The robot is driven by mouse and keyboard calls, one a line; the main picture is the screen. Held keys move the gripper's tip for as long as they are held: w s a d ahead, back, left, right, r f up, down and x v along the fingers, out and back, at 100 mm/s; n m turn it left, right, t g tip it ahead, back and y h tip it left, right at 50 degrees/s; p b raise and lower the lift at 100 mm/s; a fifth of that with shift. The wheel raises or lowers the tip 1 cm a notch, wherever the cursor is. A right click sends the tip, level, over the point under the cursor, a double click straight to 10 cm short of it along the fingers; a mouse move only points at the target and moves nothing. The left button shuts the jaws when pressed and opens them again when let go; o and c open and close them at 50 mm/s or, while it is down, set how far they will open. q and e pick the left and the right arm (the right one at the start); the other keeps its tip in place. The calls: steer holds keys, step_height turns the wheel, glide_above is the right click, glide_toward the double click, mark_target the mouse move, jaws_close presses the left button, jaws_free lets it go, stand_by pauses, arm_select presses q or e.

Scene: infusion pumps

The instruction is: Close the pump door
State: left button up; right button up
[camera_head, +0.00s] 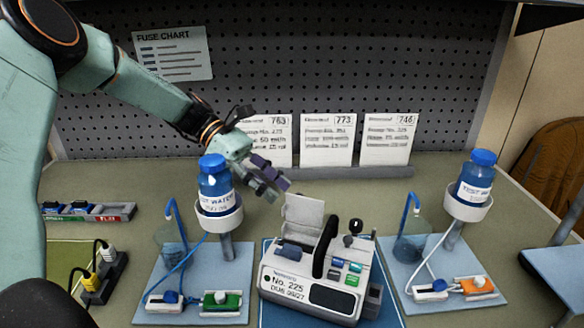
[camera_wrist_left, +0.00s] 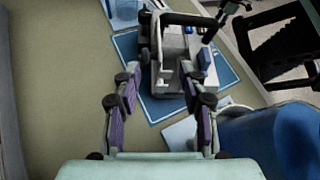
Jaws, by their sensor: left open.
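The white infusion pump (camera_head: 318,284), labelled No. 225, sits on a blue mat in the middle of the table. Its pale grey door (camera_head: 303,212) stands raised open at the pump's back left, beside a black handle (camera_head: 325,247). My left gripper (camera_head: 275,188) is open and empty, above and behind the door to the left, apart from it. In the left wrist view, the open fingers (camera_wrist_left: 158,88) point toward the pump (camera_wrist_left: 176,42), with the pump's near end between and beyond them. The right gripper does not show.
A blue bottle in a white ring holder (camera_head: 215,190) stands close left of my gripper. Another bottle stand (camera_head: 472,185) is at right. Upright cards (camera_head: 328,138) line the back. A power strip (camera_head: 104,278) lies at left.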

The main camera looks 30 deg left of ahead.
mark_target(306, 208)
arm_select(q)
step_height(306, 208, up, 7)
steer(key=w+d+y+p, duration=0.1)
steer(key=y+p, duration=0.6)
steer(key=p, duration=0.3)
steer(key=b+x, duration=0.1)
steer(key=x, duration=0.7)
steer(key=shift+w+f+m+y, duration=0.15)
steer(key=shift+w+m+y, duration=0.05)
steer(key=shift+m+y, duration=0.1)
steer(key=shift+a, duration=0.15)
steer(key=shift+c, duration=0.3)
jaws_close()
